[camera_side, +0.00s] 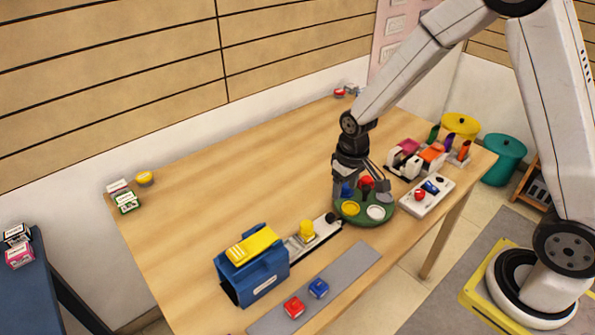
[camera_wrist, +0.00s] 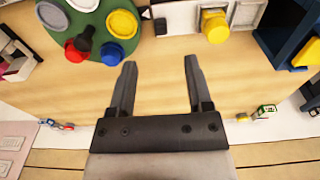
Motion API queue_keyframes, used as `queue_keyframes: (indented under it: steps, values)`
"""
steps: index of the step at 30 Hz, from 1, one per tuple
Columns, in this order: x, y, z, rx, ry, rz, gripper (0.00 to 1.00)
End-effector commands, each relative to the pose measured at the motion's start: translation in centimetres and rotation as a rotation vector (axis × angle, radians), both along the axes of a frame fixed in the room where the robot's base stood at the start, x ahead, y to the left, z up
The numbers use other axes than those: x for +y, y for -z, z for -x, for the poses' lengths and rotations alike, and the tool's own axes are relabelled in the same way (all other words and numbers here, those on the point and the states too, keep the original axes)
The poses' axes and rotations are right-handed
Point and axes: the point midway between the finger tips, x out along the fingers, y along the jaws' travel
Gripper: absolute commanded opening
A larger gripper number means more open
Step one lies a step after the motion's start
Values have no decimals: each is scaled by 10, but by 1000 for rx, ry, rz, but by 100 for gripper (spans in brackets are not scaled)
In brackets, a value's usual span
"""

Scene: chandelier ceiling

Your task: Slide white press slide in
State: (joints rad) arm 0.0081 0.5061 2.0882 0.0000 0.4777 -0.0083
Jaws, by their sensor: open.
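The white press slide (camera_side: 320,231) extends from the right side of the blue press (camera_side: 262,280), which has a yellow top. A yellow piece (camera_side: 306,230) sits on the slide, and a black knob (camera_side: 332,218) is at its outer end. In the wrist view the slide (camera_wrist: 182,14) and the yellow piece (camera_wrist: 214,25) are at the top. The blue press (camera_wrist: 284,28) is partly cut off at the top right. My gripper (camera_wrist: 160,62) is open and empty, with bare table between its fingers. In the side view it is near the green palette, beyond the slide's outer end.
The green round palette (camera_side: 364,216) with coloured pots lies right beside the slide's outer end. A grey strip (camera_side: 345,268) with red and blue blocks lies in front. A white control box (camera_side: 426,197) and tape dispensers (camera_side: 408,163) are to the right. The table's left middle is clear.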

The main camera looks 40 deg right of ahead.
Motion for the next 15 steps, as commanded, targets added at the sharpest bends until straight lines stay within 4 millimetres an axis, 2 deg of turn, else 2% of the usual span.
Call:
queue_keyframes:
  steps: [1,7,15]
  values:
    - [-1,10,-7,16,0,0,65]
    - [-1,36,-27,54,0,0,65]
    - [-2,48,-36,70,0,-1,65]
